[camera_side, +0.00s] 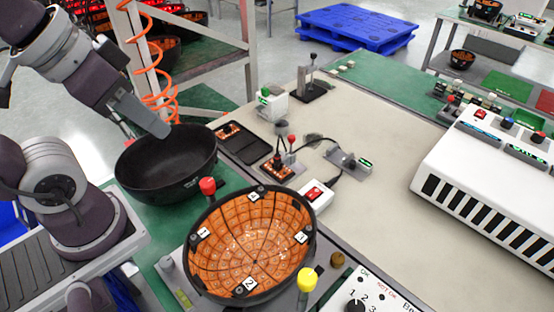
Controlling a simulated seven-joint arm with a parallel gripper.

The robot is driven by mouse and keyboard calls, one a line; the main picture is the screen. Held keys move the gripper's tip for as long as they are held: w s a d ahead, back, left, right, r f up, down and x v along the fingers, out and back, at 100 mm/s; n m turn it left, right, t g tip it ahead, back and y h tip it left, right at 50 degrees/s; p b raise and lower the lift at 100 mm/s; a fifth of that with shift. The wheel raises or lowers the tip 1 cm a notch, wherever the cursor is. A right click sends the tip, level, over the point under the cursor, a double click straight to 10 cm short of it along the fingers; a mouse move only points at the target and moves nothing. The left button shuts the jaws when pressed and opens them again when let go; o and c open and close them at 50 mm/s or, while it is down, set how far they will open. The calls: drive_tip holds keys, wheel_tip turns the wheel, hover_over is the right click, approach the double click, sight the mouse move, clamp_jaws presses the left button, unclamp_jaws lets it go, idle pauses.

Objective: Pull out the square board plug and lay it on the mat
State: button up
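A small square orange board (277,169) lies in the middle of the bench, with a grey plug-like part and a red-tipped lever (291,140) at its upper edge. A dark cable runs right from there to a grey plate (349,161) with a small green display. Which part is the plug is too small to tell. A flat black mat or tray (245,152) lies left of the board, with a small orange piece (228,131) on its far part. My gripper (160,130) is above the black bowl's far rim, apart from the board; its fingers cannot be made out.
A black bowl (150,178) stands below my gripper. A large orange-lined bowl (250,245) fills the front, between red and yellow knobs. A white box with a red switch (314,197) sits near the board. A white vented unit (490,190) stands right; the bench's middle is clear.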

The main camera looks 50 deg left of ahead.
drive_tip(key=o, duration=0.3)
drive_tip(key=shift+g, duration=0.9)
drive_tip(key=w, duration=0.9)
drive_tip(key=shift+w+a+r, duration=0.15)
drive_tip(key=shift+a, duration=0.15)
drive_tip(key=g, duration=0.4)
hover_over(277, 154)
wheel_tip(277, 154, down, 18)
drive_tip(key=shift+w+r, duration=0.1)
drive_tip(key=shift+w+a+f, duration=0.1)
drive_tip(key=shift+w+f, duration=0.05)
drive_tip(key=shift+f, duration=0.25)
wheel_tip(277, 154, down, 9)
